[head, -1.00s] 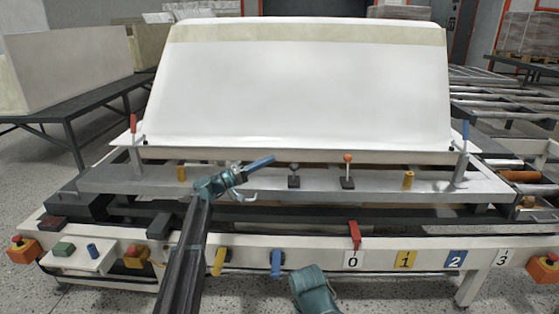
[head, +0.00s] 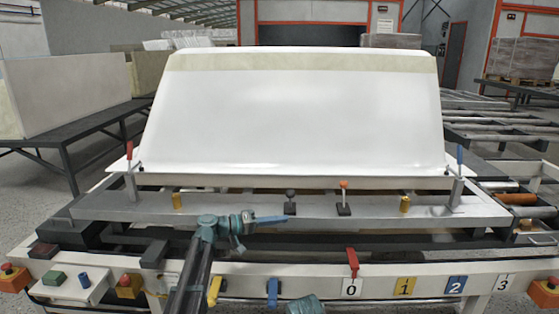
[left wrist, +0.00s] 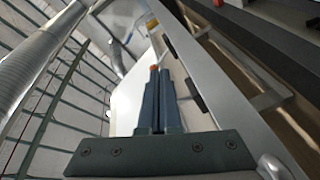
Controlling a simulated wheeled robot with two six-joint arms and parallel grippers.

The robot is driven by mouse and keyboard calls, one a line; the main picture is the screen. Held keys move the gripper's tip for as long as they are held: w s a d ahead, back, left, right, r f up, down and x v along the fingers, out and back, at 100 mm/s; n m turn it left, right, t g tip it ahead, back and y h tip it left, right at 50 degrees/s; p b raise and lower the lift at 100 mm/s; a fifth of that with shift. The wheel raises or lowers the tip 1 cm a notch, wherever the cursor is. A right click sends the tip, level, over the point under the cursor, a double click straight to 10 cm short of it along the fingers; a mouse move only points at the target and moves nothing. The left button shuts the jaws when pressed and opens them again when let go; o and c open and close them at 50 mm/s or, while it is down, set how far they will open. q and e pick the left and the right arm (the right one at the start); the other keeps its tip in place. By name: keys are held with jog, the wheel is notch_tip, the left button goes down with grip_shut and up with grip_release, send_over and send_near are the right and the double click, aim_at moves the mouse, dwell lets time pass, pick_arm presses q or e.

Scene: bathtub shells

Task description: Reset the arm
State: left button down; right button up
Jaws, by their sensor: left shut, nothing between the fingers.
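My left arm comes in from the lower left of the head view. Its gripper (head: 272,219) points right, its blue fingers shut and empty, in front of the grey crossbar (head: 110,207) of the bench. In the left wrist view the two fingers (left wrist: 158,85) lie side by side with nothing held between them. A black-knobbed lever (head: 290,203) stands just beyond the fingertips, and an orange-knobbed lever (head: 343,200) is farther right. A teal part of my own body shows at the bottom edge; my right gripper is not in view.
A large white shell (head: 300,110) stands behind the crossbar. The front rail carries a red lever (head: 352,262), yellow and blue handles (head: 273,292), and number plates. Orange boxes with red buttons (head: 543,292) sit at both ends. Another shell (head: 65,95) rests at left.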

pick_arm(q)
jog(key=s+d+f+m+g+y+p, duration=0.1)
jog(key=s+d+f+g+y, duration=0.2)
jog(key=s, duration=0.4)
jog(key=s+d+f+g+y+p, duration=0.1)
jog(key=s+d+f+y, duration=0.1)
jog(key=s+f, duration=0.4)
jog(key=s+d+f+m+g+y+p, duration=0.1)
jog(key=s+d+f+y, duration=0.15)
jog(key=s, duration=0.55)
jog(key=s+a+f+y+p, duration=0.2)
jog(key=s+a+f+y, duration=0.2)
jog(key=s+a+y, duration=0.8)
notch_tip(320, 180, up, 38)
jog(key=s+d+h+p, duration=0.1)
jog(key=s+p, duration=0.1)
jog(key=p, duration=3.6)
jog(key=shift+s+d+r+g, duration=0.15)
jog(key=shift+r+g, duration=0.05)
jog(key=shift+g, duration=0.1)
jog(key=shift+h, duration=0.25)
jog(key=shift+d, duration=0.1)
